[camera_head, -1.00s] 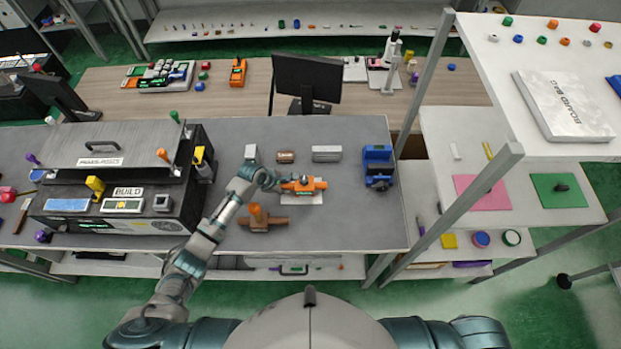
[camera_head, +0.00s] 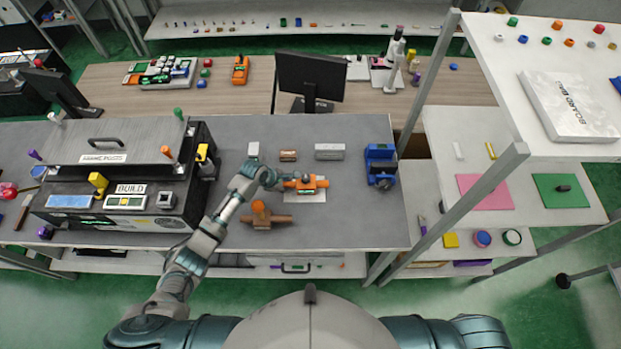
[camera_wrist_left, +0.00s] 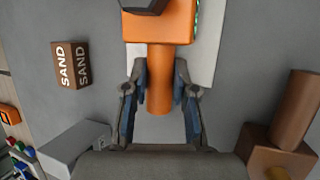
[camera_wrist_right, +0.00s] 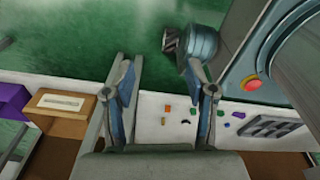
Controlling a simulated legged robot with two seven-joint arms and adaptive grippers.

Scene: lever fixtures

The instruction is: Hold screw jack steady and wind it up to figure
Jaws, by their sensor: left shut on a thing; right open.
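The orange screw jack (camera_head: 310,184) lies on a white plate (camera_head: 305,197) on the grey bench, with a dark knob on top and a green patch on its side. It also shows at the top of the left wrist view (camera_wrist_left: 160,25). My left gripper (camera_head: 277,183) is shut on the jack's orange cylindrical end, with one finger on each side of it in the left wrist view (camera_wrist_left: 160,92). My right gripper (camera_wrist_right: 162,85) is open and empty, away from the bench top. It is not visible in the head view.
A brown and orange fixture (camera_head: 265,216) stands close in front of the jack. A shelf post (camera_head: 455,210) rises at the right.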

